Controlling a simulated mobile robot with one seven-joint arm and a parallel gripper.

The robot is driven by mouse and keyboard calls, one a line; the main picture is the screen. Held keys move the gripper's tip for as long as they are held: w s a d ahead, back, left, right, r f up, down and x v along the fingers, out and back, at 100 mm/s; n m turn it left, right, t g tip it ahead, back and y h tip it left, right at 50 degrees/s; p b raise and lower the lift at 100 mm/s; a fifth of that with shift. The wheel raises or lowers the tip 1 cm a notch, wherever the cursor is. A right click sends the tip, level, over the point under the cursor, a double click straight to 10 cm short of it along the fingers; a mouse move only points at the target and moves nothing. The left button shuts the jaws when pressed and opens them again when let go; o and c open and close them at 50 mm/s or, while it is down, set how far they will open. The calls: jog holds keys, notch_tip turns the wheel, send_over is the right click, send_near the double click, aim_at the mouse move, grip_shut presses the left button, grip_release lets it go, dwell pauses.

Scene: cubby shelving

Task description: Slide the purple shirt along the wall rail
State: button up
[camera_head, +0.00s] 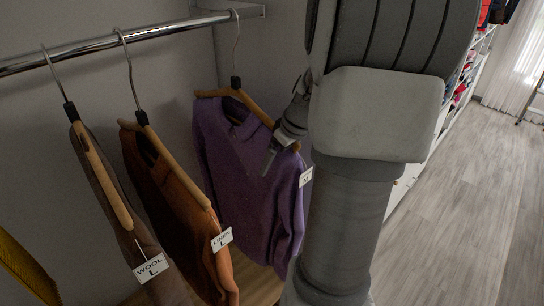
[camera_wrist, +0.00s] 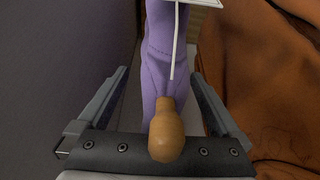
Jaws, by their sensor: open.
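The purple shirt (camera_head: 250,175) hangs on a wooden hanger (camera_head: 265,115) at the right end of the metal wall rail (camera_head: 90,48). A white tag (camera_head: 305,177) shows on its right side. My gripper (camera_head: 277,150) is in front of the shirt's right shoulder. In the wrist view, my gripper (camera_wrist: 157,100) is open. Its fingers stand on either side of the rounded wooden hanger end (camera_wrist: 167,130) and the purple sleeve (camera_wrist: 163,70). They look apart from the hanger. My arm hides part of the shirt's right side in the head view.
An orange-brown shirt (camera_head: 170,210) hangs to the left, and it also fills the right of the wrist view (camera_wrist: 275,90). A brown shirt (camera_head: 125,215) hangs further left. The rail's end bracket (camera_head: 248,10) is just right of the purple shirt's hook. Open floor (camera_head: 465,200) lies at right.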

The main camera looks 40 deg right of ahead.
jog(key=shift+c, duration=0.3)
grip_shut()
jog(key=a+b, duration=0.2)
jog(key=a, duration=0.9)
jog(key=shift+s, duration=0.45)
dwell(0.5)
jog(key=shift+a+b, duration=0.1)
jog(key=shift+b, duration=0.35)
jog(key=shift+o, duration=0.3)
grip_release()
jog(key=shift+r, duration=0.1)
